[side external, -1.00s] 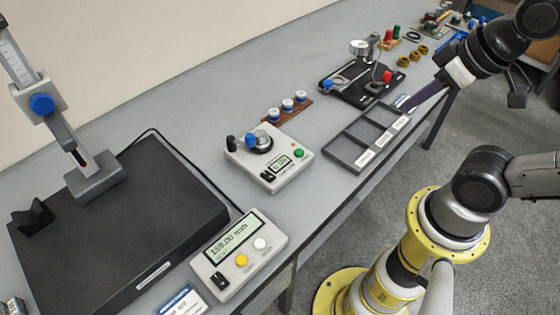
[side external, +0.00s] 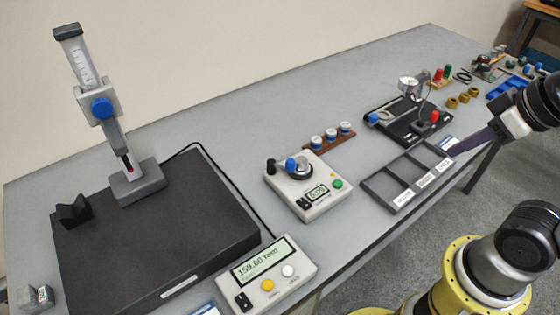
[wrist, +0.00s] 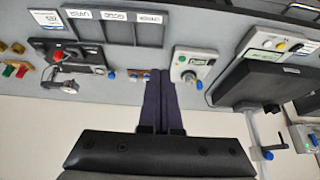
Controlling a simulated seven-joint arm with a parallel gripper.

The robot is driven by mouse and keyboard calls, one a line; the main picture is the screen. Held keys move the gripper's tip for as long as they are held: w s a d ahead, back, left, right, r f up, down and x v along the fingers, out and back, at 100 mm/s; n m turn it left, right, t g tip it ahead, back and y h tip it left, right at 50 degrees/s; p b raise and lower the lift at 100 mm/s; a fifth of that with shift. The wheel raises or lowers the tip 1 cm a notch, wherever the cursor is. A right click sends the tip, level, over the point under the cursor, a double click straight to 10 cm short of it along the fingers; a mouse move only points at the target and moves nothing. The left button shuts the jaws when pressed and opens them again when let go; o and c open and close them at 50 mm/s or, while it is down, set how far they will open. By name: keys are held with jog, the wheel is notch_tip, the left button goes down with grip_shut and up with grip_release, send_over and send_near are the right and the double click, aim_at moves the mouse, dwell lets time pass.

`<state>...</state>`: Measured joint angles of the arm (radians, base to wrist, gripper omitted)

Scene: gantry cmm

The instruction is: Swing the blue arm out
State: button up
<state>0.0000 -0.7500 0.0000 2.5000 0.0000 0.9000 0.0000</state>
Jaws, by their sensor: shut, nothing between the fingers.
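A black fixture (side external: 400,127) with a dial gauge stands on the bench in the side external view. A grey arm with a blue end (side external: 378,118) lies along its left side; I take this as the blue arm. A red knob (side external: 434,117) is at its right. The fixture also shows upper left in the wrist view (wrist: 88,56), with a small blue end (wrist: 110,75). My gripper (side external: 454,151) is shut and empty, its dark purple fingers by the right end of the tray, apart from the fixture. The fingers (wrist: 160,78) show side by side in the wrist view.
A grey compartment tray (side external: 388,204) lies in front of the fixture. A white readout box (side external: 318,205) with a blue knob and a brown rack (side external: 342,140) of blue-capped pieces are left of it. Bare bench lies behind.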

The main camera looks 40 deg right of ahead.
jog(key=o, duration=0.5)
jog(key=shift+s+f, duration=0.1)
jog(key=shift+c, duration=0.2)
jog(key=o, duration=0.5)
jog(key=r+m, duration=0.1)
jog(key=w+r+m, duration=0.1)
jog(key=r, duration=0.1)
jog(key=shift+w+r, duration=0.15)
jog(key=shift+r, duration=0.05)
jog(key=w+r, duration=0.3)
jog(key=w, duration=0.1)
jog(key=g, duration=0.6)
send_over(290, 161)
notch_tip(290, 161, down, 8)
jog(key=shift+m, duration=0.3)
notch_tip(290, 161, down, 13)
jog(key=shift+d+r, duration=0.1)
grip_shut()
